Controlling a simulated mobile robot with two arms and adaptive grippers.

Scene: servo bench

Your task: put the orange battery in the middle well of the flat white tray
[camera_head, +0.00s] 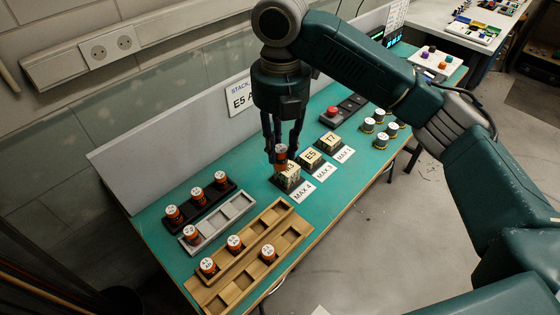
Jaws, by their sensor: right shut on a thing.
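My right gripper (281,140) points down over the bench and is shut on an orange cylinder (280,154), apparently an orange battery. It is just above or at the nearest lettered block (289,176); I cannot tell whether they touch. The flat white tray (236,219) lies to the left of the gripper. An orange battery with a white top (190,234) stands in its left end well; its other wells look empty. My left gripper is not in view.
A black tray (186,223) behind the white one holds three orange cylinders. Wooden trays (300,232) in front hold several more. Lettered blocks (310,157), MAX cards (303,193) and a red button (332,111) stand to the right. A low wall (150,165) runs along the back.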

